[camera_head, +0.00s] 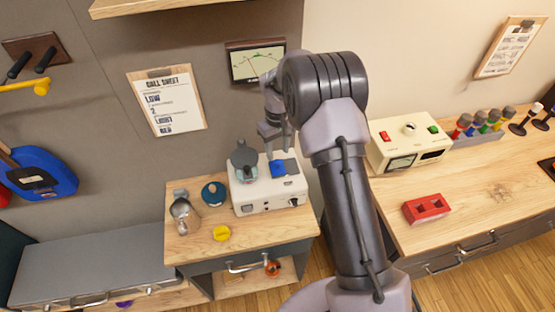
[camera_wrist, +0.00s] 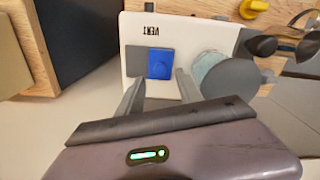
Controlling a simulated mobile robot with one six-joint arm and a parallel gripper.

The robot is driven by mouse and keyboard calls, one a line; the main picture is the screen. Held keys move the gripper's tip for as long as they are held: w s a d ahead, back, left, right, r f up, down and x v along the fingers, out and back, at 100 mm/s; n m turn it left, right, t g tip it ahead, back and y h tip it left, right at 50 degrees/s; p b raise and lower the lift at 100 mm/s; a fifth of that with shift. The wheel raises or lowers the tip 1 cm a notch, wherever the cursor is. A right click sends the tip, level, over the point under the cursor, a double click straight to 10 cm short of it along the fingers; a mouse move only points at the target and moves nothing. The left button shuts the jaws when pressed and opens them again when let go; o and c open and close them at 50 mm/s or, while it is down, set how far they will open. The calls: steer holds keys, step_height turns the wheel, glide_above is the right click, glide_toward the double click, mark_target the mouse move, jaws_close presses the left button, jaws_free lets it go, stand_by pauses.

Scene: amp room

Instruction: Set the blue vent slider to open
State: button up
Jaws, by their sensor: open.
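The blue vent slider (camera_head: 278,168) sits on top of a white box (camera_head: 262,198), at the left end of a grey track (camera_head: 292,167). In the wrist view the blue slider (camera_wrist: 160,64) is at the right of the grey plate (camera_wrist: 136,62), near an upside-down label that seems to read VENT. My gripper (camera_head: 277,141) is just above the slider, fingers pointing down. In the wrist view the open fingers of my gripper (camera_wrist: 160,76) lie on either side of the slider's near edge. I cannot tell whether they touch it.
A glass vessel with a grey round top (camera_head: 244,158) stands on the box, close left of the slider. A metal jug (camera_head: 183,212), a teal round thing (camera_head: 213,193) and a yellow piece (camera_head: 221,233) lie on the wooden cabinet top (camera_head: 262,236). A cream control box (camera_head: 408,140) stands to the right.

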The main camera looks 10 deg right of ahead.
mark_target(278, 161)
step_height(278, 161, down, 5)
steer(key=shift+f, duration=0.1)
steer(key=shift+c, duration=0.2)
jaws_close()
